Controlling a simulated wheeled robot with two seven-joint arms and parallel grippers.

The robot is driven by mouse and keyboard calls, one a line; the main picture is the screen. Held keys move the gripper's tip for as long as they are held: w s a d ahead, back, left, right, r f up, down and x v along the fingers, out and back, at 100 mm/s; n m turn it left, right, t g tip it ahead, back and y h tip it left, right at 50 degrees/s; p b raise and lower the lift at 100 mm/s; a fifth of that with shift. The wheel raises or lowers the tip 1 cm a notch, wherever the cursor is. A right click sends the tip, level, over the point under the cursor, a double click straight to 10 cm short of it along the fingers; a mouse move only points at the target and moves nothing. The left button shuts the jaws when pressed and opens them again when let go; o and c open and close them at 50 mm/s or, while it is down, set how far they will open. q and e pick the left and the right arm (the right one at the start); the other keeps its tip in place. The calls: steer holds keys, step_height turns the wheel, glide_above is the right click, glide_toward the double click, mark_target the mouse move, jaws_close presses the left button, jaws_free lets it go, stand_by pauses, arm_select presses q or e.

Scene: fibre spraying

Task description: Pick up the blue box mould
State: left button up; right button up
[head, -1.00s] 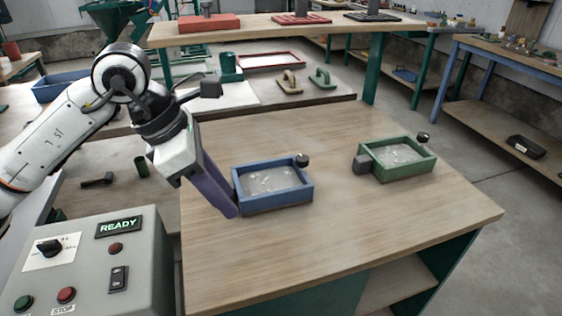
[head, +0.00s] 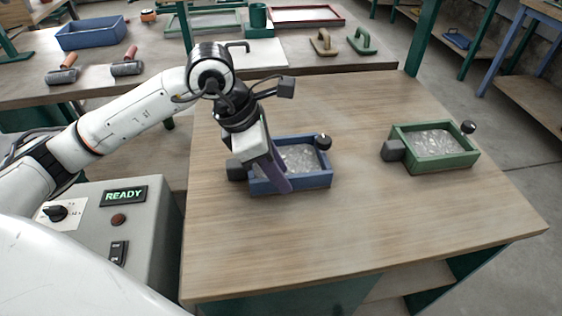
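The blue box mould (head: 311,182) sits on the wooden table, with pale grey material inside. It has a dark block (head: 236,170) at its left end and a dark ball knob (head: 323,141) at its far right corner. My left gripper (head: 281,184) points down in front of the mould's left half, its purple finger crossing the near wall in the picture. Only one finger shows clearly, so its opening and any contact cannot be told. My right gripper is not in view.
A similar green box mould (head: 443,163) stands to the right on the same table (head: 400,225). A grey control box (head: 150,215) reading READY is at the left. Behind is a bench with rollers, trowels and trays. The table front is clear.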

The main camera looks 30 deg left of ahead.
arm_select(q)
steer(key=shift+x, duration=0.9)
steer(key=shift+w, duration=0.1)
jaws_close()
steer(key=shift+a+r, duration=0.1)
stand_by(0.4)
steer(key=shift+w+r, duration=0.1)
steer(key=shift+r, duration=0.05)
